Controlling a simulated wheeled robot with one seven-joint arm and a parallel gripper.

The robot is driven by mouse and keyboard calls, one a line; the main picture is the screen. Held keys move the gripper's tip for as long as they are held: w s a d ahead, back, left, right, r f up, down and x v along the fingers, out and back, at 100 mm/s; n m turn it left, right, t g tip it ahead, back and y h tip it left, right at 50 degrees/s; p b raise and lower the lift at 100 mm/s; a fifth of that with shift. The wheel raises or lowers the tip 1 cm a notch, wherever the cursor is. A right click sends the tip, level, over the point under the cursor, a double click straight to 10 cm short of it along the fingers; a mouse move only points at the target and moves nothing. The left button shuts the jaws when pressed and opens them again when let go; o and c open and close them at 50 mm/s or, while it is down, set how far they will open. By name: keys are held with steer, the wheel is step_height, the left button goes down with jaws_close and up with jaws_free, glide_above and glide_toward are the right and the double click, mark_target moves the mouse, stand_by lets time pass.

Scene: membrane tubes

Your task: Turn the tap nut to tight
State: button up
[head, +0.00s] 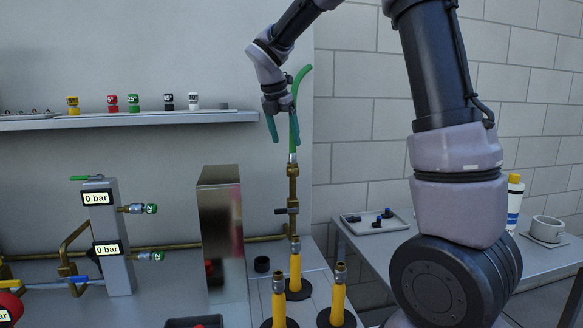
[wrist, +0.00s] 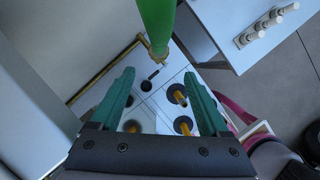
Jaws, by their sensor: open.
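The brass tap (head: 293,192) stands upright in a vertical line, with a small dark side handle (head: 284,211). A green hose (head: 300,85) runs into its top. Below, a brass nut (head: 295,245) sits where the tap meets a yellow tube (head: 295,268) on a black base. I cannot tell how tight it is. My gripper (head: 284,136) is open and empty, above the tap and beside the hose. In the wrist view, my gripper (wrist: 160,75) has its teal fingers spread, with the hose (wrist: 155,22) and a brass fitting (wrist: 158,53) beyond them.
Two more yellow tubes (head: 279,305) (head: 338,297) with brass tops stand in front. A tall shiny metal box (head: 221,235) stands left of the tap. A valve block with gauges (head: 108,240) is further left. A side table (head: 375,240) with small parts is at right.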

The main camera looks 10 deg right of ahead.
mark_target(291, 162)
steer(key=x, duration=1.1)
steer(key=shift+w+a, duration=0.15)
